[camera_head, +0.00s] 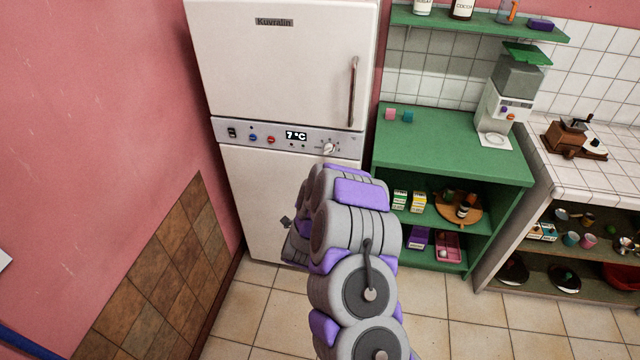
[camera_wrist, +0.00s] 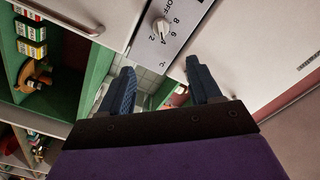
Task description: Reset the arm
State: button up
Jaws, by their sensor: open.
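My gripper (camera_wrist: 160,92) is open in the wrist view, with its two dark blue fingers apart and nothing between them. Beyond the fingertips is the fridge's control panel with a white temperature knob (camera_wrist: 162,27) and the printed numbers around it. In the head view my grey and purple arm stands bent in front of the white fridge (camera_head: 280,70), and the gripper end is mostly hidden behind the arm. The knob (camera_head: 329,148) shows just above the arm, and the panel display (camera_head: 296,136) reads 7 °C.
A green cabinet (camera_head: 450,150) with open shelves stands right of the fridge, holding boxes and a wooden tray. A coffee machine (camera_head: 505,100) stands on it. A tiled counter (camera_head: 590,175) with a coffee grinder (camera_head: 570,135) is farther right. A pink wall is at left.

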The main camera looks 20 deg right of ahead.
dwell(0.4)
jog(key=w+a+r+n+g+y, duration=0.1)
jog(key=a+r+n+y, duration=0.1)
jog(key=a+y, duration=0.25)
jog(key=a+r+n+y, duration=0.2)
jog(key=a+r+y, duration=0.1)
jog(key=a, duration=0.3)
jog(key=s+a+r+n+g+y, duration=0.5)
jog(key=s+a+n, duration=0.2)
jog(key=s+a, duration=0.25)
jog(key=s+d+r+n+g, duration=0.2)
jog(key=s+g, duration=0.1)
jog(key=s, duration=1)
jog(key=s+d+r+n+g+h, duration=0.1)
jog(key=s+g, duration=0.3)
jog(key=s, duration=0.9)
jog(key=s+d+r+n+g+h, duration=0.1)
jog(key=s+d+r+n+g, duration=0.1)
jog(key=s, duration=1.2)
jog(key=shift+d+r+n+g, duration=0.4)
jog(key=shift+d+r+g, duration=0.15)
jog(key=shift+r+g, duration=0.3)
jog(key=shift+w+h, duration=0.1)
jog(key=shift+h, duration=0.15)
jog(key=shift+c, duration=0.4)
